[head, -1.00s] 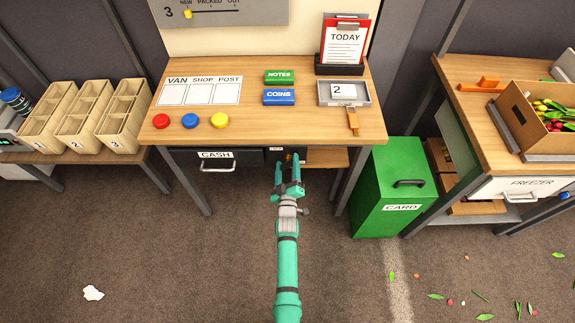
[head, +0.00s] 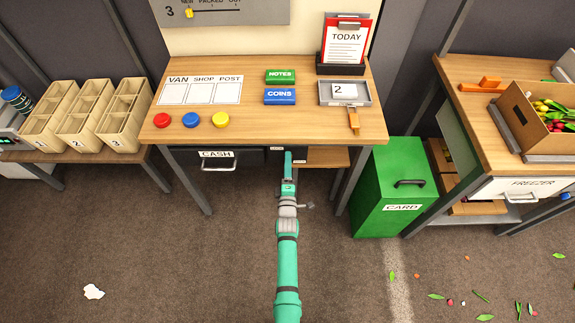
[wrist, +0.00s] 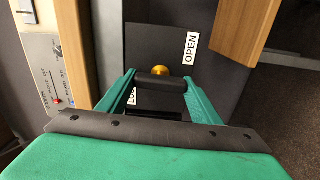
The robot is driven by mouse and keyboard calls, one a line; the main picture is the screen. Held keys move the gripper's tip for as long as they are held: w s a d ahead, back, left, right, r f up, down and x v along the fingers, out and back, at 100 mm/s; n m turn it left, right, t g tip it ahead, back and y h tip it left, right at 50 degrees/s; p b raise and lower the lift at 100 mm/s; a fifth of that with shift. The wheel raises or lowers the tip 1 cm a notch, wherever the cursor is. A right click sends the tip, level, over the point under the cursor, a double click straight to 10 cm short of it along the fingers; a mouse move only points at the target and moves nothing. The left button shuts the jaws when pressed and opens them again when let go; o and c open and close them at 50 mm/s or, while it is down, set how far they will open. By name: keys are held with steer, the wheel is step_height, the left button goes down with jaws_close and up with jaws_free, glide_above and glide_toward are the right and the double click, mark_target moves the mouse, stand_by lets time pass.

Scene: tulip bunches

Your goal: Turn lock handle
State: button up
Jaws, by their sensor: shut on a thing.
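The lock handle (wrist: 160,83) is a short black bar with a brass hub (wrist: 160,70) behind it, on a dark panel. In the wrist view my gripper (wrist: 161,88) is shut on it, with the bar spanning between the two green fingertips. An OPEN label (wrist: 191,48) is to the right of the handle. Another label (wrist: 132,98), partly hidden by the left finger, reads "LO...". In the head view my gripper (head: 288,160) reaches the dark lock box beside the cash drawer (head: 217,160), under the desk's front edge. The handle is hidden there.
The wooden desk (head: 330,131) overhangs close above my gripper. A desk leg (head: 345,190) and a green card bin (head: 385,195) stand to the right. The cash drawer is at the left. The carpet in front is mostly clear.

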steer(key=shift+n, duration=0.4)
steer(key=o, duration=1.1)
steer(key=shift+c, duration=0.2)
steer(key=s, duration=1)
steer(key=shift+s, duration=0.35)
